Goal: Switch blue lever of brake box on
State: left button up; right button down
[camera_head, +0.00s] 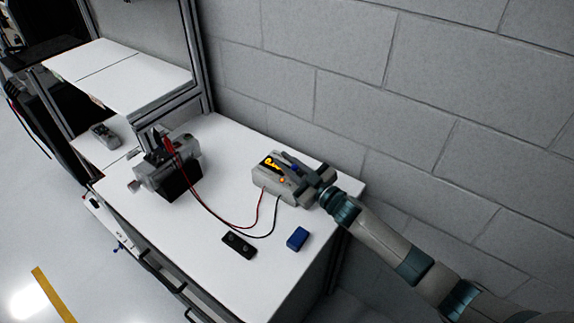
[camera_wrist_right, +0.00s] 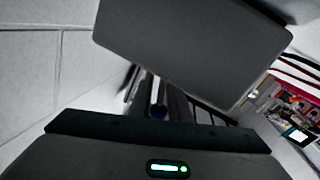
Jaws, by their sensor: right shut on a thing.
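The brake box (camera_head: 262,186) is a grey box with a yellow emblem and an orange light, standing on the white bench near the wall. My right gripper (camera_head: 296,168) reaches over the right part of its top from the right. It is shut on the blue lever (camera_head: 294,167), of which only a small blue spot shows between the fingers. In the right wrist view, the gripper fingers (camera_wrist_right: 160,100) show with a dark blue spot between them. A large grey surface, seemingly the brake box (camera_wrist_right: 190,45), fills the top. The lever's exact position is hidden. My left gripper is not in view.
A grey servo motor (camera_head: 178,170) in a clamp stands to the left, joined to the box by red and black wires (camera_head: 225,228). A black plate (camera_head: 239,245) and a blue block (camera_head: 297,238) lie in front. The block wall (camera_head: 330,95) is close behind.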

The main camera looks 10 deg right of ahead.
jog(key=shift+s+a+f+n+b, duration=0.1)
jog(key=shift+n+b, duration=0.1)
jog(key=shift+n, duration=0.25)
jog(key=shift+s+a+f+n+b, duration=0.1)
jog(key=shift+n+b, duration=0.1)
jog(key=shift+n, duration=0.25)
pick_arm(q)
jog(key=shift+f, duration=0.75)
pick_arm(e)
jog(key=c, duration=1.7)
grip_release()
jog(key=shift+d+r, duration=0.1)
jog(key=shift+o, duration=0.2)
jog(key=shift+s, duration=0.1)
